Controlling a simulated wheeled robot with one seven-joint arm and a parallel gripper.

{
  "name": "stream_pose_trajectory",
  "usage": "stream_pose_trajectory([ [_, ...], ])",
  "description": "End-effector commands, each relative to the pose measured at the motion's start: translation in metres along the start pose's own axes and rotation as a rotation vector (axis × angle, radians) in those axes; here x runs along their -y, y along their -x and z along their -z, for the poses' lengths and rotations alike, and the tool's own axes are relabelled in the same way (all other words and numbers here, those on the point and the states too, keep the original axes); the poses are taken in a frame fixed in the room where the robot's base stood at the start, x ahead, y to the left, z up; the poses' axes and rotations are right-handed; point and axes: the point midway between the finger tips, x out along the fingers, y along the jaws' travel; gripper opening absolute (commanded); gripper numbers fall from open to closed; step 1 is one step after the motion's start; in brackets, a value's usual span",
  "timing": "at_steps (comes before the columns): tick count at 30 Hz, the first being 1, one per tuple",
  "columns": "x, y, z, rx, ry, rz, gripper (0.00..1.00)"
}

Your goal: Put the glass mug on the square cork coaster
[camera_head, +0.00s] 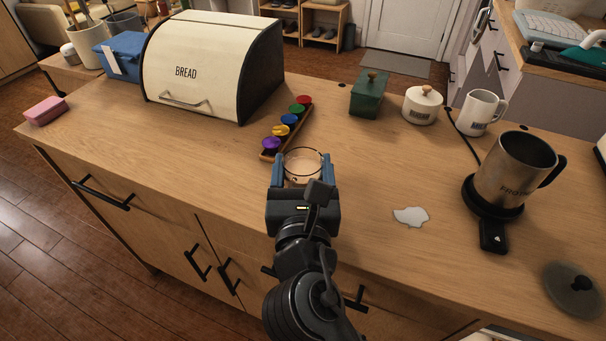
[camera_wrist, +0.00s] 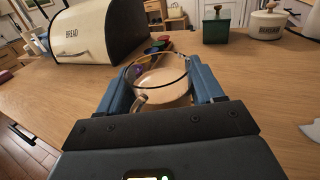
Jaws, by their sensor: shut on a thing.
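The clear glass mug (camera_head: 303,161) is between the blue fingers of my gripper (camera_head: 302,172), over the wooden counter. My gripper is shut on it. In the wrist view the mug (camera_wrist: 160,78) appears upright, its round rim facing up and its handle toward the gripper body. I cannot tell whether its base touches the counter. I cannot make out a square cork coaster in either view.
The colourful capsule rack (camera_head: 286,129) stands just beyond the mug. The bread box (camera_head: 205,72) is at the back left. A green canister (camera_head: 369,97), white pot (camera_head: 422,106), white mug (camera_head: 480,112) and steel pitcher (camera_head: 512,170) stand right. A pale flat patch (camera_head: 411,216) lies nearby.

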Motion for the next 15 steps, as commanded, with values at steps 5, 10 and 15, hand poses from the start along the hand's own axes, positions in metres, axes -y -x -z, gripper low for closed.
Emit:
stream_pose_trajectory([
  [5, -0.0001, -0.0001, 0.0098, 0.002, 0.000, -0.001, 0.27],
  [10, 0.0000, -0.0001, 0.0094, 0.002, 0.000, -0.001, 0.27],
  [15, 0.0001, -0.0001, 0.0122, 0.002, 0.001, -0.001, 0.27],
])
